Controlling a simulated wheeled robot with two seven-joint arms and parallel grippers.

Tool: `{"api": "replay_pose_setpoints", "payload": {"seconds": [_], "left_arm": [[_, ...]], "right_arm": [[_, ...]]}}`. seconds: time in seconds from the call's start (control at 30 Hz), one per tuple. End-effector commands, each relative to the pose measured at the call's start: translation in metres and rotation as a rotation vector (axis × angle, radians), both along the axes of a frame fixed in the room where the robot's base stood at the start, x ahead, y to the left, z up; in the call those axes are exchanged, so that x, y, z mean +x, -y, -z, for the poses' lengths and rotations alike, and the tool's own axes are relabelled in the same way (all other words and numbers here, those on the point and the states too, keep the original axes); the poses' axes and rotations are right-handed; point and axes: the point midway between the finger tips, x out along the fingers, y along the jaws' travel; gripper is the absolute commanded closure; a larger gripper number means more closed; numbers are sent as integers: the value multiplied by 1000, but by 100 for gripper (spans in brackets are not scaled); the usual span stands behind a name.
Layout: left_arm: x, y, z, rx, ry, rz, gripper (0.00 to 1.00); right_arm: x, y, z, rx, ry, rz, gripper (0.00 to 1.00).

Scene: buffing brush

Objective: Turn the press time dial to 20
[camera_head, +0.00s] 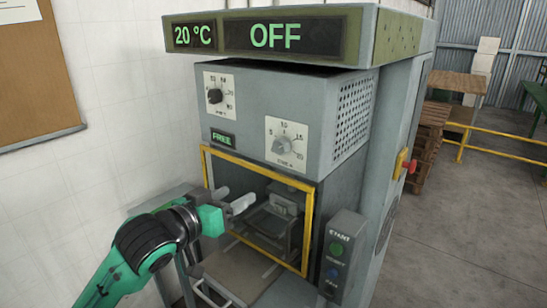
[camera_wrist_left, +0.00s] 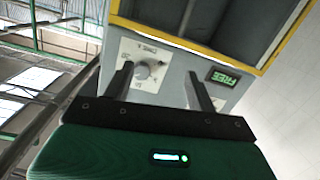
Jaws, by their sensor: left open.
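The likely press time dial is the grey knob (camera_head: 282,145) on a white plate marked 5, 10, 15 and, less clearly, 20. It also shows in the left wrist view as a round grey knob (camera_wrist_left: 142,70); its pointer setting is too small to read. My left gripper (camera_head: 240,203) is in front of the yellow-framed opening, below and left of this knob, apart from it. In the left wrist view its two fingers (camera_wrist_left: 160,72) are spread with nothing held, and the knob appears between them, nearer the left finger. My right gripper is not in view.
A second dial with a black knob (camera_head: 214,96) sits upper left on the panel. A green FREE display (camera_head: 222,138) is below it. The top display (camera_head: 284,35) reads 20 °C and OFF. A yellow frame (camera_head: 308,230) and button box (camera_head: 341,254) stand below the panel.

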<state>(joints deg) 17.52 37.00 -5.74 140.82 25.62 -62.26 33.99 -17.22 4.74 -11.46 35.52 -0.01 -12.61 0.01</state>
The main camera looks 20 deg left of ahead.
Motion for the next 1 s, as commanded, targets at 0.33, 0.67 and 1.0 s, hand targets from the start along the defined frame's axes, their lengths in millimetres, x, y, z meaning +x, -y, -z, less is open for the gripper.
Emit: {"api": "replay_pose_setpoints", "payload": {"seconds": [0.33, 0.67, 1.0], "left_arm": [[-10, 8, -65, -41, 114, 53, 43], [44, 28, -67, -41, 112, 52, 43], [102, 48, -65, -38, 111, 51, 43]], "right_arm": [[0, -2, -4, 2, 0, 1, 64], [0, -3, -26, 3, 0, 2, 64], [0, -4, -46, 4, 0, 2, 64]]}}
